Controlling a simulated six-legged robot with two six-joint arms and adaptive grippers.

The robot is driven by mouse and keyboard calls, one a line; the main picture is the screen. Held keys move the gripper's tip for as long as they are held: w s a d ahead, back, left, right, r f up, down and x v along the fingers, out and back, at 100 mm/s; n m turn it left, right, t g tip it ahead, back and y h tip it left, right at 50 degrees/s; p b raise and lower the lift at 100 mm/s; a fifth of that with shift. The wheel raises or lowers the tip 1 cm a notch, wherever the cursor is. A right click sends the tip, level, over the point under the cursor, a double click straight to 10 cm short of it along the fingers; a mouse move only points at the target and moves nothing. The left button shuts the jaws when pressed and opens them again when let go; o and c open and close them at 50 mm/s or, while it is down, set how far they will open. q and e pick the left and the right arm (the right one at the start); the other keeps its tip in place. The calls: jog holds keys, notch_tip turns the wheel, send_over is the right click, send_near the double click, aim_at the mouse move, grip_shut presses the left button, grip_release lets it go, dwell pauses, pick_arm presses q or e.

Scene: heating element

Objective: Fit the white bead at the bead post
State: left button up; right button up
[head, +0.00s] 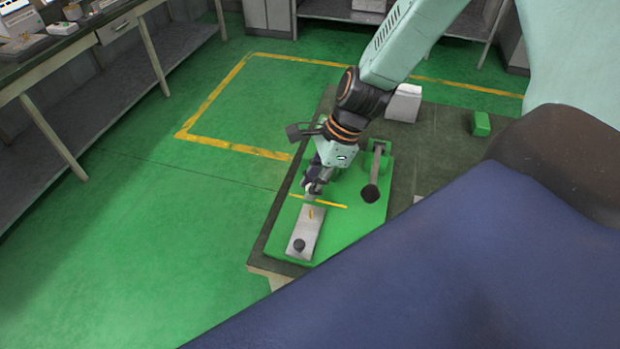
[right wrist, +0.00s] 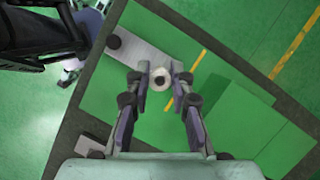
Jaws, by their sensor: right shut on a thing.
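My right gripper (head: 309,192) is over the far end of a grey plate (head: 303,232) on a green board. In the right wrist view its two fingers (right wrist: 160,78) are closed on the sides of the white bead (right wrist: 159,71), a ring with a dark centre. The bead is small and partly covered by the fingers in the head view. A short yellow post (head: 310,214) stands on the grey plate, just nearer than the fingertips. I cannot tell whether the bead touches the plate.
A black knob (head: 299,245) sits at the plate's near end. A black round piece (head: 370,193) on a grey bar lies to the right. A white box (head: 404,104) and a green block (head: 481,123) are farther back. A yellow line (head: 332,205) crosses the green board (head: 345,226).

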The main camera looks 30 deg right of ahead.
aim_at(311, 210)
jog(key=shift+f+b, duration=0.5)
jog(key=shift+f, duration=0.15)
jog(key=shift+b+x, duration=0.95)
jog(key=shift+x, duration=0.05)
jog(key=f+b, duration=0.2)
jog(key=shift+s+d+f, duration=0.1)
jog(key=shift+d+f, duration=0.25)
jog(key=shift+a, duration=0.15)
jog(key=shift+a, duration=0.1)
jog(key=shift+d, duration=0.2)
jog(key=shift+a, duration=0.25)
jog(key=shift+d, duration=0.2)
jog(key=shift+a+p, duration=0.1)
jog(key=shift+p, duration=0.2)
